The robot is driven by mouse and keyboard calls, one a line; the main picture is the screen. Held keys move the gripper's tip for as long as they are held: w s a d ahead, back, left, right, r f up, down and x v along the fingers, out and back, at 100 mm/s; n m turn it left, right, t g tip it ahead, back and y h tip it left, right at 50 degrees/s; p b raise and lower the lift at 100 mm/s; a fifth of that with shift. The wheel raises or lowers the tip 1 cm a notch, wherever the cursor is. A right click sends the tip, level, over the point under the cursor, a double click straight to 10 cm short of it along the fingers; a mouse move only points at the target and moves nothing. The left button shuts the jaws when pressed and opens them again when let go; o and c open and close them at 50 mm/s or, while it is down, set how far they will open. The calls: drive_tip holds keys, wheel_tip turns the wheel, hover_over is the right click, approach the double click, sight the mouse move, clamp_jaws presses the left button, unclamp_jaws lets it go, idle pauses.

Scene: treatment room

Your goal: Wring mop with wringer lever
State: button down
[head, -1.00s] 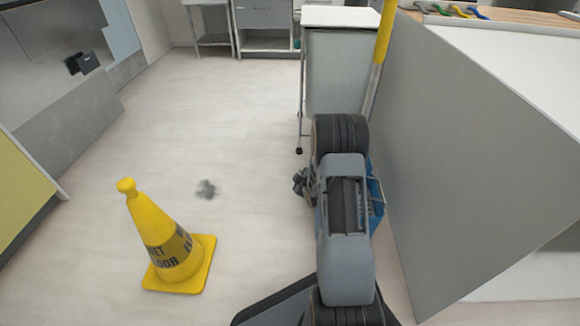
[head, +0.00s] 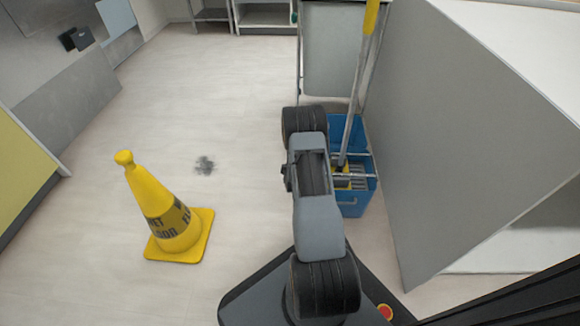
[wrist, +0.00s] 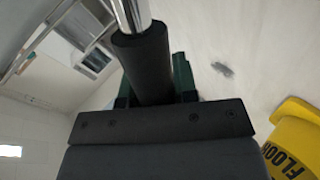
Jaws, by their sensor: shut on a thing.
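The blue mop bucket (head: 352,203) stands on the floor right of my arm, close to the grey cabinet side. The mop (head: 360,90) stands in it, its metal shaft leaning slightly and its upper handle yellow. The wringer (head: 352,178), grey with yellow parts, sits at the bucket's top, partly hidden by my arm. My gripper shows in the wrist view (wrist: 155,88), its dark green fingers shut around the black grip of the wringer lever (wrist: 143,58), with a shiny metal rod beyond. The head view hides the gripper and most of the lever behind my arm.
A yellow wet floor cone (head: 170,215) stands on the left. A dark stain (head: 204,165) marks the floor between cone and arm. A grey cabinet panel (head: 465,150) closes off the right side. A grey cart (head: 333,50) stands behind the bucket. The middle floor is open.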

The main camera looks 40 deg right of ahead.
drive_tip(key=shift+s+a+f, duration=0.25)
drive_tip(key=shift+s+f, duration=0.25)
drive_tip(key=shift+f, duration=0.3)
drive_tip(key=c, duration=0.9)
unclamp_jaws()
